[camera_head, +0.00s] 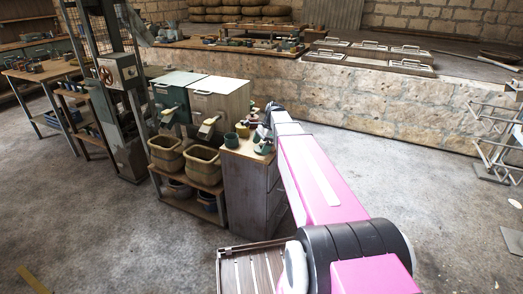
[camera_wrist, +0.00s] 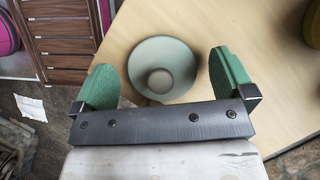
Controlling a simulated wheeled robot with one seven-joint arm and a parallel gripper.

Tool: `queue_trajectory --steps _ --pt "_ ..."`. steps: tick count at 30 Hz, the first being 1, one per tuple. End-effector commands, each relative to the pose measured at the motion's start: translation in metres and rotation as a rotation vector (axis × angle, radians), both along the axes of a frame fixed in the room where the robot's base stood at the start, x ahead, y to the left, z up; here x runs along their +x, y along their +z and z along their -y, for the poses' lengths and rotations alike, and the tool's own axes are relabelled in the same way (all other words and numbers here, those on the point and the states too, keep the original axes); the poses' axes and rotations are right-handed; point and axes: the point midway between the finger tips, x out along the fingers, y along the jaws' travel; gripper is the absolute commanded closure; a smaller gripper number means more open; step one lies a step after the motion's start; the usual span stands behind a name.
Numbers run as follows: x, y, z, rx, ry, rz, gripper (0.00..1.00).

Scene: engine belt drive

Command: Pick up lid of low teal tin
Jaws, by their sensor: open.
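The pale teal round lid (camera_wrist: 163,66) with a round knob in its middle shows in the wrist view, over a light wooden top. The tin under it is hidden by the lid. My gripper (camera_wrist: 168,75) is open, with one green finger pad to the left of the lid and one to the right. Gaps show between the pads and the lid's rim. The lower edge of the lid is close to the dark gripper bar in the picture. In the head view my arm reaches to the wooden-topped cabinet (camera_head: 248,150), and the lid cannot be made out there.
In the head view several small pots and cups (camera_head: 243,130) crowd the cabinet top. Two wicker baskets (camera_head: 204,164) stand on a shelf to the left. Bare wooden top shows right of the lid.

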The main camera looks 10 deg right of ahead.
Motion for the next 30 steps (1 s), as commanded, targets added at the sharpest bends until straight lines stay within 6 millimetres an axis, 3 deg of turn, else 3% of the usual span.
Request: queue_trajectory --steps 1,5,6,20,29,30 --pt "0.0 0.0 0.0 0.0 0.0 0.0 0.0" --pt "0.0 0.0 0.0 0.0 0.0 0.0 0.42" --pt "0.0 0.0 0.0 0.0 0.0 0.0 0.46" --pt "0.0 0.007 0.0 0.0 0.0 0.001 0.46" --pt "0.0 0.042 0.0 0.0 0.0 0.003 0.46" --pt "-0.007 0.046 -0.004 0.0 0.001 0.002 0.46"
